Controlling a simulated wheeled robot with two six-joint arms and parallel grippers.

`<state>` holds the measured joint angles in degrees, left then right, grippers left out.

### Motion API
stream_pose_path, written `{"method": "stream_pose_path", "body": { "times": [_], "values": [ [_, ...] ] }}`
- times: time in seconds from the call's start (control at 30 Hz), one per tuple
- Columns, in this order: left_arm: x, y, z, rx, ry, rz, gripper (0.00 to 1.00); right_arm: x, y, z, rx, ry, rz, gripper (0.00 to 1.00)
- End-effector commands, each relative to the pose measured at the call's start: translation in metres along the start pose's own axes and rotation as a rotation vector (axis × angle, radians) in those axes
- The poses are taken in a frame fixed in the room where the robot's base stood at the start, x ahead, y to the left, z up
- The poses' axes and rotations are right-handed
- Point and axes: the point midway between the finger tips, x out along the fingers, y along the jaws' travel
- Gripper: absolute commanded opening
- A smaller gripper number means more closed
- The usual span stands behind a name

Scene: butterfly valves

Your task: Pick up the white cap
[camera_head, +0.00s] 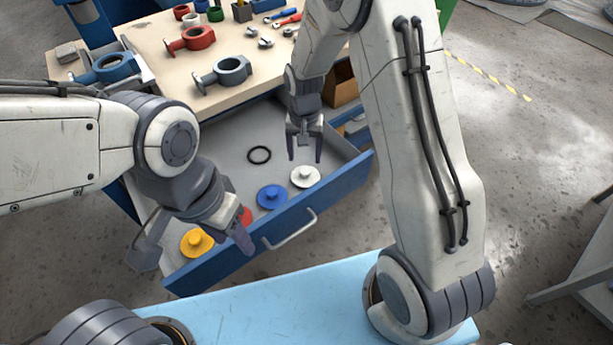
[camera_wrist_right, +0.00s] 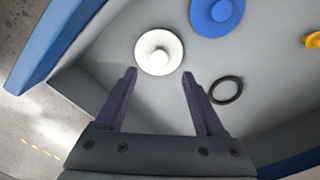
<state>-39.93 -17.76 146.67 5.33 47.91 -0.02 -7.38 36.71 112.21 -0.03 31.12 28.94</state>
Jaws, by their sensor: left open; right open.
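The white cap (camera_head: 305,176) is a round disc with a raised knob. It lies on the floor of the open drawer (camera_head: 232,147), near its right front corner. In the right wrist view the white cap (camera_wrist_right: 158,52) sits just beyond and between the fingertips. My right gripper (camera_head: 304,158) is open and empty above the drawer, pointing down, close to the cap but apart from it. It also shows in the right wrist view (camera_wrist_right: 160,75). My left gripper (camera_head: 195,252) is open over the drawer's left front, near the yellow cap (camera_head: 196,242).
The blue cap (camera_head: 271,196) lies left of the white one. A red cap (camera_head: 246,215) is partly hidden by my left gripper. A black ring (camera_head: 259,155) lies further back. The drawer's blue front wall (camera_head: 345,186) rises close to the white cap. Valve bodies (camera_head: 222,74) stand on the worktop.

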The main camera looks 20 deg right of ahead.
Motion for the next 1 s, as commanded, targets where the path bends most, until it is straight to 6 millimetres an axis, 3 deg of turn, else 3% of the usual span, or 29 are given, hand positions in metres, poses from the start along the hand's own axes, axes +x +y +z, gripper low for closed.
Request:
{"method": "stream_pose_path", "body": {
  "times": [0.4, 0.73, 0.77, 0.93, 1.0],
  "values": [
    [0.011, -0.001, 0.001, 0.0, 0.0, 0.0, 0.5, 0.051, 0.002, 0.005, -0.003, -0.002, 0.001, 0.71],
    [0.011, -0.001, 0.001, 0.0, 0.0, 0.0, 0.5, 0.057, 0.001, 0.005, -0.003, 0.0, -0.001, 0.71],
    [0.011, -0.001, 0.001, 0.0, 0.0, 0.0, 0.5, 0.057, 0.001, 0.005, -0.003, 0.0, -0.001, 0.64],
    [0.011, -0.001, 0.001, 0.0, 0.0, 0.0, 0.5, 0.057, 0.001, 0.004, -0.003, 0.001, -0.001, 0.0],
    [0.011, -0.001, 0.001, 0.0, 0.0, 0.0, 0.5, 0.057, 0.001, 0.004, -0.003, 0.001, -0.001, 0.0]
  ]
}}
